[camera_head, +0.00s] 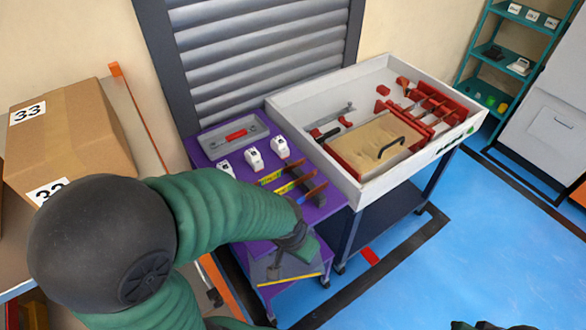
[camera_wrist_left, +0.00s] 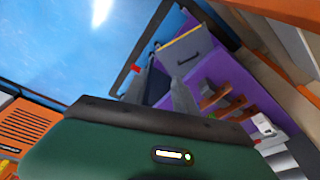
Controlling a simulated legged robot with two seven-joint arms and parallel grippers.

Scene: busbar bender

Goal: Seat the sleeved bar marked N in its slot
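Sleeve letters are too small to read, so I cannot tell which bar is N. The bars also show in the left wrist view (camera_wrist_left: 222,104), to the right of the fingers. My left gripper (camera_head: 300,246) is over the table's front edge, nearer than the bars and apart from them. In the left wrist view its two fingers (camera_wrist_left: 159,90) stand apart with nothing visible between them.
White devices (camera_head: 253,159) and a grey tray (camera_head: 232,136) with a red item stand behind the bars. A white-walled bin (camera_head: 349,187) with red tools and a wooden board adjoins on the right. A grey, yellow-edged panel (camera_head: 287,272) lies below the gripper.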

